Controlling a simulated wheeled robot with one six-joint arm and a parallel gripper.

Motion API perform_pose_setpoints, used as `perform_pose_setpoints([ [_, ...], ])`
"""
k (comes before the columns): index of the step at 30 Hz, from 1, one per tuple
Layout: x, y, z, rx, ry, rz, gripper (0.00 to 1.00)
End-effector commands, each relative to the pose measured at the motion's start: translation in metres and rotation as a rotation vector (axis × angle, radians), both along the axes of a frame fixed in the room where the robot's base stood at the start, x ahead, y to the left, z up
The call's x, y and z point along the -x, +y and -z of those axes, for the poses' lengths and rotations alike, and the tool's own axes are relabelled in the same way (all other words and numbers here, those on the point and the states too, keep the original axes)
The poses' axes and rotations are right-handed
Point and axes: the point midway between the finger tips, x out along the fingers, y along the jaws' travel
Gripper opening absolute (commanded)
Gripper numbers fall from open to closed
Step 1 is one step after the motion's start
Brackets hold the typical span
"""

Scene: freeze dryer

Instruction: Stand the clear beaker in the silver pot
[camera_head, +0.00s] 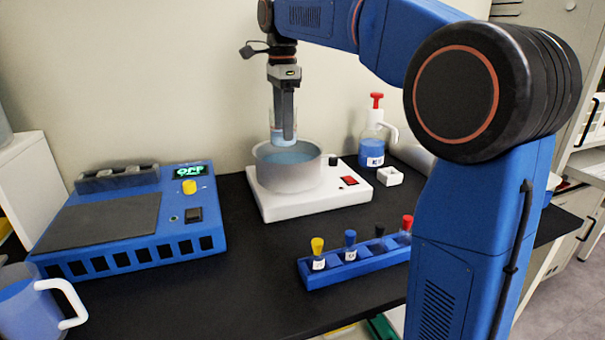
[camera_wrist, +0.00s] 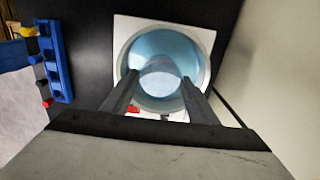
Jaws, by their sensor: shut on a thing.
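The silver pot (camera_head: 287,174) stands on a white hotplate and holds pale blue liquid. My gripper (camera_head: 283,118) is above the pot, pointing down, shut on the clear beaker (camera_head: 284,137). The beaker is upright with blue liquid in it, and its bottom shows at about the height of the pot's far rim. In the wrist view the beaker (camera_wrist: 160,82) is between the two fingers, over the opening of the pot (camera_wrist: 128,63). I cannot tell whether the beaker touches the liquid in the pot.
The white hotplate (camera_head: 335,198) has a black knob and a red switch. A pump bottle (camera_head: 373,150) and a small white dish (camera_head: 390,177) stand to its right. A blue vial rack (camera_head: 345,268) is in front, a blue device (camera_head: 130,225) left, a jug (camera_head: 28,308) front left.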

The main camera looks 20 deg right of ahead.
Motion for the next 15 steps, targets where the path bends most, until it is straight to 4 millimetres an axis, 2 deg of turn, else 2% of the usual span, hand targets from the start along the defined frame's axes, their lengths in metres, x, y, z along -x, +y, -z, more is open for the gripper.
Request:
perform_pose_setpoints([
  [5, -0.007, -0.005, 0.004, 0.0, 0.001, -0.001, 0.26],
  [15, -0.007, -0.005, 0.051, 0.0, 0.001, -0.002, 0.26],
])
